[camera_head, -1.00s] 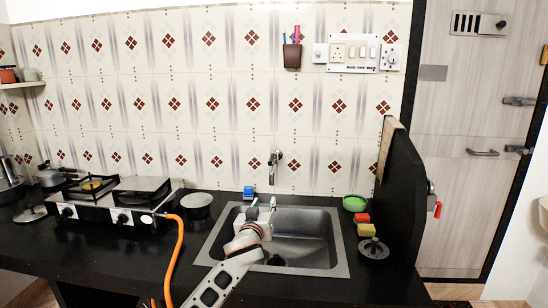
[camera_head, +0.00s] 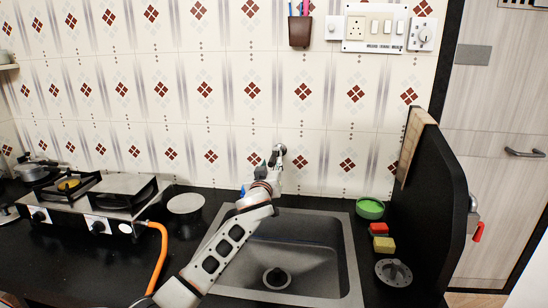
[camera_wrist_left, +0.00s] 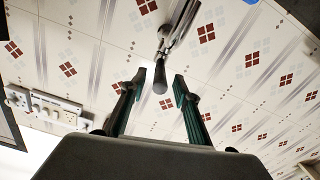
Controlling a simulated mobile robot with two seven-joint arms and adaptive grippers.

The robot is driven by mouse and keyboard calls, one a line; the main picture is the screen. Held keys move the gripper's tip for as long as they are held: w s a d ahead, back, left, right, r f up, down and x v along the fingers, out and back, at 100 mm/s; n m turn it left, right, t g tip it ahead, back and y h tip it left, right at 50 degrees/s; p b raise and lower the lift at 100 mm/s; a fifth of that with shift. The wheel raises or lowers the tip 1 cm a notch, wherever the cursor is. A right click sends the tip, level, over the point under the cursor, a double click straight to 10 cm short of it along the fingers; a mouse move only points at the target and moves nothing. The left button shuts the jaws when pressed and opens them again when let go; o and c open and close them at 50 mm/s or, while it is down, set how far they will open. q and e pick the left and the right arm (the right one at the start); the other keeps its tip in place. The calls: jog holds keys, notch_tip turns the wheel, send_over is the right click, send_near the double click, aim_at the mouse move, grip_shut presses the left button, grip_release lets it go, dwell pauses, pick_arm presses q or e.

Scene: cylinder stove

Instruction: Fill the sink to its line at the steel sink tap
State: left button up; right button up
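The steel sink (camera_head: 352,262) is set in the black counter; its basin looks empty, with the drain showing. A line inside it cannot be made out. The steel tap (camera_head: 281,150) is on the tiled wall above the sink's back edge. My left gripper (camera_head: 270,168) is raised in front of the tap and partly hides it. In the left wrist view the two fingers (camera_wrist_left: 160,78) are open, and the tap (camera_wrist_left: 164,45) shows with its dark tip between the fingertips. Whether they touch it cannot be told. My right gripper is not in view.
A gas stove (camera_head: 105,205) with an orange hose (camera_head: 159,257) is at the left. A green bowl (camera_head: 370,208), red and yellow blocks (camera_head: 384,245) and a grey round item (camera_head: 394,272) are right of the sink. A black partition (camera_head: 433,200) borders them.

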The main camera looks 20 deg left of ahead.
aim_at(274, 157)
pick_arm(q)
jog(key=shift+b+x, duration=0.35)
jog(key=shift+x, duration=2.8)
grip_shut()
